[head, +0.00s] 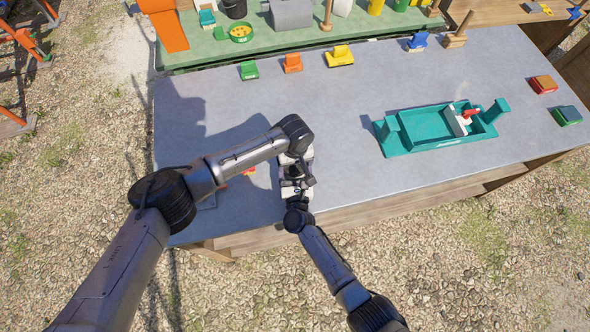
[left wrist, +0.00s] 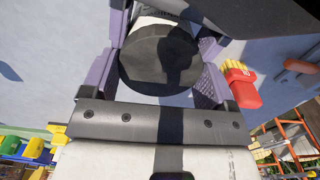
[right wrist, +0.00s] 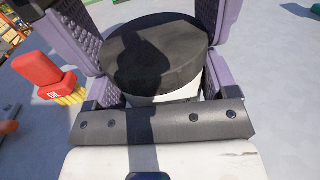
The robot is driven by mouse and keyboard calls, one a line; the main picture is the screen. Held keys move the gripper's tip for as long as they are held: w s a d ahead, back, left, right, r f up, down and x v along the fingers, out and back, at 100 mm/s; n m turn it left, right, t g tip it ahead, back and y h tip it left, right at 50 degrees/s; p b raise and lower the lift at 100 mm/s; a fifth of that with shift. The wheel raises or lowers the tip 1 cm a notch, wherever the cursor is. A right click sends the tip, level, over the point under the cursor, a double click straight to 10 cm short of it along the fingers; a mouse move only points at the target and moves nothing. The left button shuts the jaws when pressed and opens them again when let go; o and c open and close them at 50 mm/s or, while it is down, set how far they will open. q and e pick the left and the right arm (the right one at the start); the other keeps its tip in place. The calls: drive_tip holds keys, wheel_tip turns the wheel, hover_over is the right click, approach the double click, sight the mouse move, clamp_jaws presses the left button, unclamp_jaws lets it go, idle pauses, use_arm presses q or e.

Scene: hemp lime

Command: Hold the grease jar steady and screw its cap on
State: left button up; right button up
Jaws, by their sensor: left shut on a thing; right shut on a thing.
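My left gripper (head: 297,168) and right gripper (head: 296,186) meet at the table's front edge, the left from behind and the right from the front. In the left wrist view the round black cap (left wrist: 158,62) sits between purple fingers; the left gripper is shut on it. In the right wrist view the cap (right wrist: 155,52) is above the white grease jar (right wrist: 170,97), which my right gripper is shut on. The cap lies over the jar's top with no clear gap; how far the threads engage is hidden. The head view hides most of the jar behind my grippers.
A red brush-like thing with yellow bristles (right wrist: 42,76) lies close beside the grippers. A teal tray (head: 395,150) stands to the right. Small coloured blocks line the back, by a green bench (head: 290,49). The table's middle (head: 340,110) is clear.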

use_arm(q)
drive_tip(key=o, duration=0.8)
drive_tip(key=shift+o, duration=0.2)
drive_tip(key=shift+r, duration=0.1)
drive_tip(key=shift+r, duration=2.15)
drive_tip(key=shift+r, duration=0.15)
wheel_tip(320, 180, up, 12)
use_arm(e)
drive_tip(key=o, duration=1.6)
drive_tip(key=shift+o, duration=0.2)
